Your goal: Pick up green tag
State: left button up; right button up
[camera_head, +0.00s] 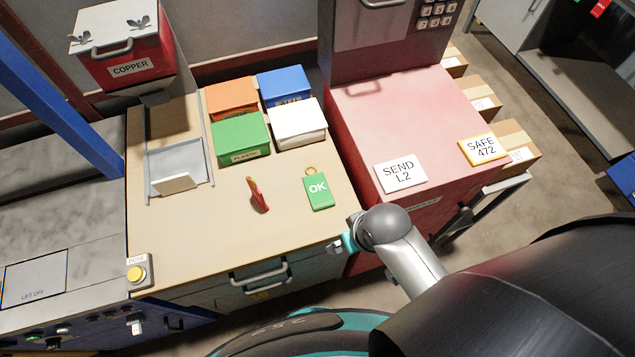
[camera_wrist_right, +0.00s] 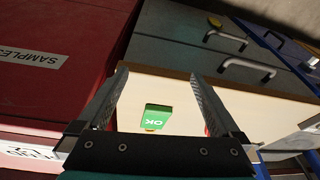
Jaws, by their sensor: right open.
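The green tag (camera_head: 319,192) marked OK lies on the wooden table top near its right edge, with a brass-coloured ring at its top. In the right wrist view the green tag (camera_wrist_right: 158,117) shows between the two fingers, beyond them. My right gripper (camera_wrist_right: 162,90) is open and empty. In the head view my right gripper (camera_head: 345,243) is beside the table's front right corner, to the lower right of the tag and apart from it; its fingers are mostly hidden by the wrist. My left gripper is not in view.
Green (camera_head: 240,140), orange (camera_head: 231,97), blue (camera_head: 284,85) and white (camera_head: 298,122) lidded boxes sit behind. A red cabinet (camera_head: 400,120) rises at the right. The table front (camera_head: 210,240) is clear.

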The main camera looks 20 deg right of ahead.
jog(key=w+a+r+y+p, duration=0.15)
jog(key=w+a+r, duration=0.25)
jog(key=r, duration=0.5)
notch_tip(320, 180, up, 5)
jog(key=m+g+h, duration=0.2)
jog(key=g, duration=0.1)
send_over(320, 194)
jog(key=f, duration=0.5)
jog(key=f+b, duration=0.1)
jog(key=f, duration=0.4)
jog(key=shift+w+a+f, duration=0.1)
jog(key=shift+w+f, duration=0.05)
jog(key=shift+w, duration=0.05)
jog(key=shift+s+f+b, duration=0.2)
jog(key=shift+f+b, duration=0.7)
jog(key=shift+f, duration=1.75)
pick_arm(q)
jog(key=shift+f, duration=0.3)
pick_arm(e)
jog(key=shift+c, duration=0.2)
jog(key=c, duration=1.3)
jog(key=shift+r, duration=0.1)
